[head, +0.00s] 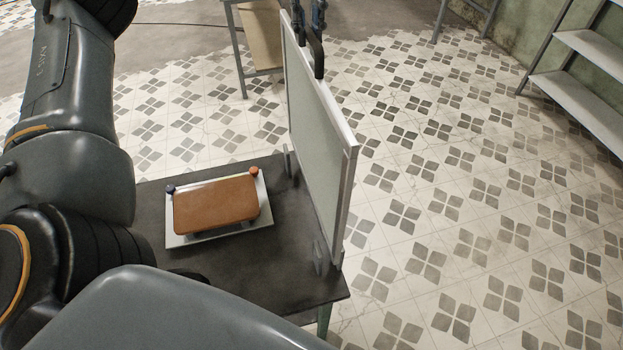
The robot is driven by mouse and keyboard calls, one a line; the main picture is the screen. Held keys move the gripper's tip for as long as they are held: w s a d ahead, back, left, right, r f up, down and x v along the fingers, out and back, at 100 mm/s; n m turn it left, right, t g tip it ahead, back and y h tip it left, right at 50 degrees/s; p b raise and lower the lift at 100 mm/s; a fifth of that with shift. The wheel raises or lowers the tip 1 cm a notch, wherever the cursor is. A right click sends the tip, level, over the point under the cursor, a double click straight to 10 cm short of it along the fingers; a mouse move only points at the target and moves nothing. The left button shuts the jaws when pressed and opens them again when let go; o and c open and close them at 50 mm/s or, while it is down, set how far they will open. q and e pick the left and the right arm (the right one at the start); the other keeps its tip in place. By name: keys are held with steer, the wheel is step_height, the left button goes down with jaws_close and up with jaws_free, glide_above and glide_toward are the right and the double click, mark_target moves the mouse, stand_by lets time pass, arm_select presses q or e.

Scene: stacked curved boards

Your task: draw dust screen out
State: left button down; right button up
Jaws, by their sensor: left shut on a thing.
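The dust screen (318,150) is a pale translucent panel in a light metal frame. It stands upright along the right side of the dark table (215,278). Small grey brackets (320,258) sit beside its lower edge; I cannot tell whether its bottom is still between them. My left gripper (318,18) is at the top of the picture, partly cut off, shut on the handle. My right gripper is not in view.
A brown curved board (216,203) lies on top of a stack on a pale tray (250,227) on the table, left of the screen. Small dark and orange knobs show at its far corners. Tiled floor right of the screen is open. Grey shelving (585,90) stands at far right.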

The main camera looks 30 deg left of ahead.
mark_target(308, 36)
arm_select(q)
steer(key=s+d, duration=0.1)
steer(key=s+d+b, duration=0.1)
steer(key=s, duration=0.1)
steer(key=s+d+b, duration=0.1)
steer(key=s+d, duration=0.2)
steer(key=s, duration=0.2)
steer(key=shift+s+d, duration=0.15)
steer(key=shift+s, duration=0.15)
stand_by(0.6)
